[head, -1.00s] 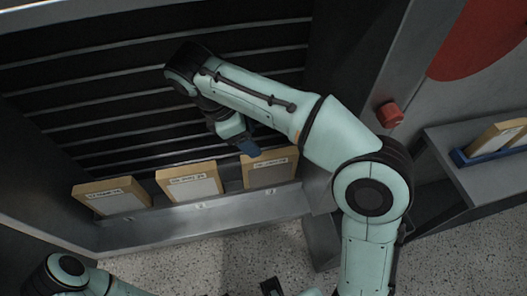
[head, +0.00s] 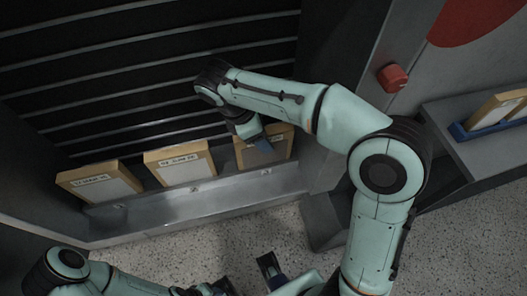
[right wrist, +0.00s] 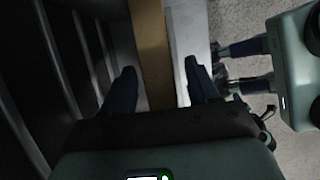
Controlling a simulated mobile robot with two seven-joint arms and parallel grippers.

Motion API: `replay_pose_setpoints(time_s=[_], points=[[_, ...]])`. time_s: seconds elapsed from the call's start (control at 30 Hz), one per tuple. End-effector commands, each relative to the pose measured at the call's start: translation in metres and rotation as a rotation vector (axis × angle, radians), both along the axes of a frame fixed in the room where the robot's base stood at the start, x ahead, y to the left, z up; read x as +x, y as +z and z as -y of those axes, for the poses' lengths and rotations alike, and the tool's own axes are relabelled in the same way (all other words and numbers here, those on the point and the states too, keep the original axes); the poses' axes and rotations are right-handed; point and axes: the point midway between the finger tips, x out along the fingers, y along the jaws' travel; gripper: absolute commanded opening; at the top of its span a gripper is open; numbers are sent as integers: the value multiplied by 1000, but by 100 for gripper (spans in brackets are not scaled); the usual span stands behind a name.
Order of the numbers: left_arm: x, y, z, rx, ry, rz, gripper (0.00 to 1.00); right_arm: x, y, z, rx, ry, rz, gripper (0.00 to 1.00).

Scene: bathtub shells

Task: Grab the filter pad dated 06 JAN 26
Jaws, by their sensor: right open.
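Three wood-framed filter pads with pale faces stand on a metal ledge: a left pad (head: 100,182), a middle pad (head: 180,163) and a right pad (head: 280,149). Each of the left and middle pads shows a label strip, too small to read surely; the right pad's label is mostly hidden by my gripper. My right gripper (head: 265,146) is at the right pad's top edge. In the right wrist view its open fingers (right wrist: 160,85) straddle a pad's wooden edge (right wrist: 150,45), with gaps showing. My left gripper is low in the head view, partly cut off, its jaws unclear.
A dark slatted wall (head: 130,75) rises behind the pads, with the metal ledge (head: 190,200) below them. Speckled floor (head: 200,245) lies in front.

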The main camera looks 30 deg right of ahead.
Motion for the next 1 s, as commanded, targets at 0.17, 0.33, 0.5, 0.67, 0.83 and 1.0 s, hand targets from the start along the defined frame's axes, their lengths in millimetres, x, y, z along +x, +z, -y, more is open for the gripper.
replay_pose_setpoints(time_s=[0.17,0.33,0.5,0.67,0.83,1.0], points=[[-1,-4,0,0,0,-1,43,-2,-13,6,1,-1,1,60],[-1,-3,0,0,0,-1,43,-1,-13,6,1,-1,1,60],[-1,-3,0,0,0,-1,43,-1,-13,5,1,0,0,60],[0,-2,0,0,0,0,43,-2,-15,5,0,0,-1,60],[0,-1,0,0,0,0,43,-1,-17,5,0,1,0,60],[0,0,0,0,0,0,43,-1,-18,5,1,0,0,60]])
